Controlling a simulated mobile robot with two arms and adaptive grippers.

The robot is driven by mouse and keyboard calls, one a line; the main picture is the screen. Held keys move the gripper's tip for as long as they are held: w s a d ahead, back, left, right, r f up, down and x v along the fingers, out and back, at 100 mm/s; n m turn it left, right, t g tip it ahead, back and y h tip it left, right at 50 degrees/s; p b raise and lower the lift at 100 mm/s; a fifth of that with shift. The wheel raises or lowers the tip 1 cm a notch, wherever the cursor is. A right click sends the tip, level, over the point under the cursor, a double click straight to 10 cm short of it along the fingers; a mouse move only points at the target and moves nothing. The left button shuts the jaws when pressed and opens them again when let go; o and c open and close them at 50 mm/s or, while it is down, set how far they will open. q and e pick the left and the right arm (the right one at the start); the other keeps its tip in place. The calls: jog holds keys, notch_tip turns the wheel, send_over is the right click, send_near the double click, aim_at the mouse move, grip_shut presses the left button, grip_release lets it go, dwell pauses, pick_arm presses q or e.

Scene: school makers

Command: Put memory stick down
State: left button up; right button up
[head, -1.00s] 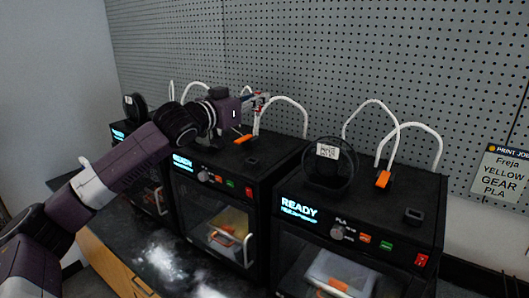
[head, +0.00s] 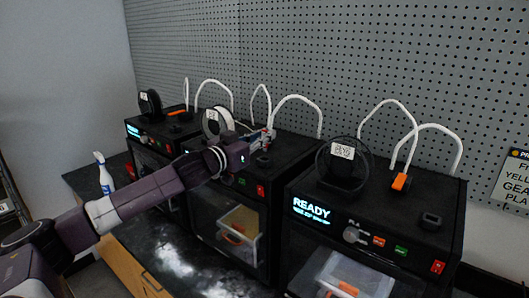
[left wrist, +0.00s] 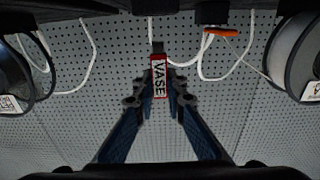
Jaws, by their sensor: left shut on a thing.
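The memory stick (left wrist: 159,77) is red with a white label reading VASE and a dark plug end. In the left wrist view it sits between the fingertips of my left gripper (left wrist: 160,92), which is shut on it. In the head view my left gripper (head: 263,140) is just above the front top of the middle black printer (head: 240,172), near a small dark block (head: 263,160) on that top. The stick is too small there to tell whether it touches anything. My right gripper is not in view.
A printer (head: 375,215) with a READY screen stands at the right, another (head: 155,135) at the left. Spools (head: 342,165) and white tubes (head: 300,98) rise from the tops. A spray bottle (head: 102,165) stands at the left. The dark counter (head: 150,250) has bare room.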

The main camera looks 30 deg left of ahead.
aim_at(264, 150)
pick_arm(q)
jog(key=shift+f, duration=2.15)
jog(key=shift+f, duration=0.2)
jog(key=o, duration=0.7)
jog(key=shift+o, duration=0.2)
jog(key=shift+r, duration=0.1)
